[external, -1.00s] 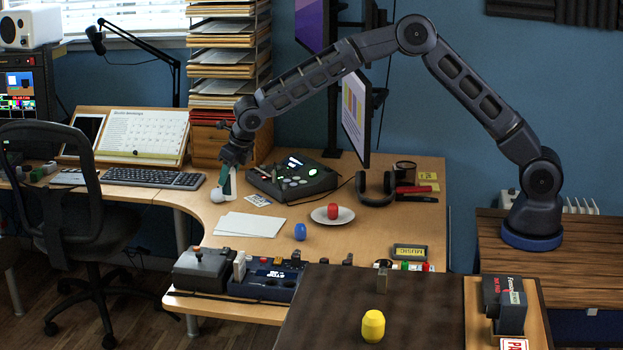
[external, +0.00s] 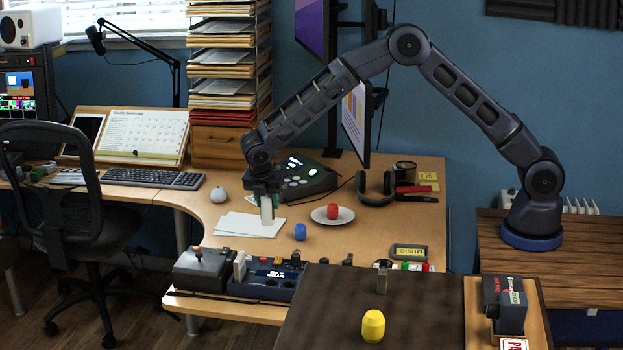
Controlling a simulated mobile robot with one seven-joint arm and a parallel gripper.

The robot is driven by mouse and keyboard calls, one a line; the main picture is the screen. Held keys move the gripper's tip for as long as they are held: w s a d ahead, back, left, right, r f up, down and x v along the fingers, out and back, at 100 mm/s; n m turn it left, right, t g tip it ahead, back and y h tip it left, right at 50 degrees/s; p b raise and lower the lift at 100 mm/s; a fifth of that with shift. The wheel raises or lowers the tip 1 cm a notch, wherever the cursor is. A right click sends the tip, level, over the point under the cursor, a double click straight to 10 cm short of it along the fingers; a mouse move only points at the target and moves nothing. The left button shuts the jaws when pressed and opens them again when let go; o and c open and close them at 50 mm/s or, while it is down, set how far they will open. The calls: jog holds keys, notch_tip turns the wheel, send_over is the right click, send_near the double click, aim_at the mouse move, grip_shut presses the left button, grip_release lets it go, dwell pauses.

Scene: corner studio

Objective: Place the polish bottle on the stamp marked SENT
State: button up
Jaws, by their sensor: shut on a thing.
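My gripper (external: 267,213) points down over the desk, above or in front of the white paper sheets (external: 232,224). It is shut on a pale, narrow, upright thing (external: 267,211), which looks like the polish bottle; its label cannot be read. Whether its lower end touches the paper is unclear. A black stamp-like block (external: 505,305) stands on the wooden board at the lower right, with a red-lettered card (external: 514,345) cut off by the frame edge, showing "PA". I can read no SENT marking anywhere.
A blue piece (external: 300,231) and a white plate (external: 344,215) with a red piece (external: 333,211) stand right of my gripper. A control box (external: 265,280) lies in front. A yellow piece (external: 373,326) stands on the dark table (external: 320,315). A white round object (external: 219,194) sits left.

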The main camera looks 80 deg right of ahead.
jog(key=s+d+f+m+g+y, duration=0.2)
jog(key=s+f+m, duration=0.1)
jog(key=s+m, duration=0.4)
jog(key=s+d+f+m+g+y, duration=0.25)
jog(key=s+m, duration=0.25)
jog(key=m, duration=0.4)
jog(key=s+d+r+n+h, duration=0.1)
jog(key=s+d+r, duration=0.1)
jog(key=s+d, duration=1.6)
jog(key=s+d+r, duration=0.2)
jog(key=s+d, duration=1.3)
jog(key=d, duration=0.8)
jog(key=w+d+r+n+t+h, duration=0.1)
jog(key=w+d+r+n, duration=0.3)
jog(key=d, duration=0.5)
jog(key=w+d+r+n+t+h, duration=0.1)
jog(key=w+d+r+n+t, duration=0.1)
jog(key=d+r+n, duration=0.5)
jog(key=w+d+r+n+t+h, duration=0.1)
jog(key=w+d+r+n+h, duration=0.3)
jog(key=d, duration=0.6)
jog(key=f, duration=0.6)
jog(key=f+y, duration=0.1)
jog(key=f, duration=0.5)
jog(key=f+y, duration=0.1)
jog(key=f, duration=0.6)
jog(key=shift+s+f+m+y, duration=0.1)
jog(key=shift+s+m+y, duration=0.15)
jog(key=shift+s+m, duration=0.15)
